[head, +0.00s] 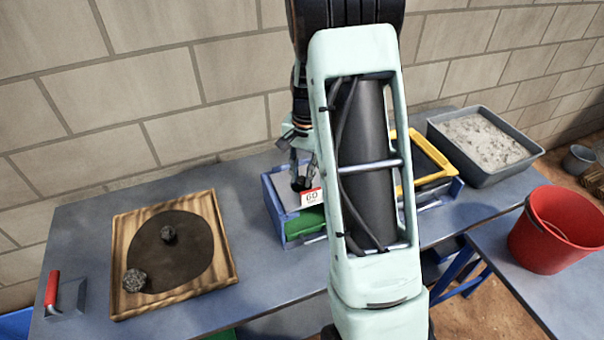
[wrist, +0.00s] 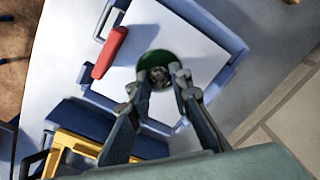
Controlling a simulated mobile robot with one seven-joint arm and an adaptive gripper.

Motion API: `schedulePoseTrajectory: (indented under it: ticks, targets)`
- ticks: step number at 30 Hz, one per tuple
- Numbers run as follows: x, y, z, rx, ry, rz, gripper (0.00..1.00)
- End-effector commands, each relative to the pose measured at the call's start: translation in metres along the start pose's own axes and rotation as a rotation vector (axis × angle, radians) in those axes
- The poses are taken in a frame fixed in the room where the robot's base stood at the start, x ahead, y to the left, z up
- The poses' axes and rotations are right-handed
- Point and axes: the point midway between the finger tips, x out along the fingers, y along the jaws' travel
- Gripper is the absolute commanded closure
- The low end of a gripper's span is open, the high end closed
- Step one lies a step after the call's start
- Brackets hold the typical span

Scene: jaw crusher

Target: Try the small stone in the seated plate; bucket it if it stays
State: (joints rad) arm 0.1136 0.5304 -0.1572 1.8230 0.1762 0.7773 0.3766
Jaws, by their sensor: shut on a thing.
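My gripper (head: 299,180) is shut on a small dark grey stone (wrist: 160,77). In the wrist view the stone lines up with the round hole of a pale plate (wrist: 160,25), and green shows through the hole around it. I cannot tell whether the stone is above the hole or partly in it. The plate has a red handle (wrist: 110,52) and a tag reading 60 (head: 312,197). It sits in a blue frame (head: 274,210) with green below. A red bucket (head: 545,240) stands on the right-hand table.
A trowel (head: 52,290) lies at far left. A yellow-handled plate (head: 430,155) and a grey gravel tub (head: 480,150) stand right of my arm, which hides the table's middle.

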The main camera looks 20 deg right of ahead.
Motion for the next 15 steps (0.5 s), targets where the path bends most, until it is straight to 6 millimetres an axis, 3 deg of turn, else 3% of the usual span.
schedulePoseTrajectory:
  ticks: [2, 3, 8, 15]
  targets:
    - [-0.0003, 0.0000, 0.0000, 0.000, 0.000, 0.000, 0.99]
    - [-0.0003, 0.0000, 0.0000, 0.000, 0.000, 0.000, 0.80]
    - [-0.0004, 0.0000, 0.0000, 0.000, 0.000, 0.000, 0.63]
    - [-0.0004, 0.0000, 0.0001, 0.000, 0.000, 0.000, 0.61]
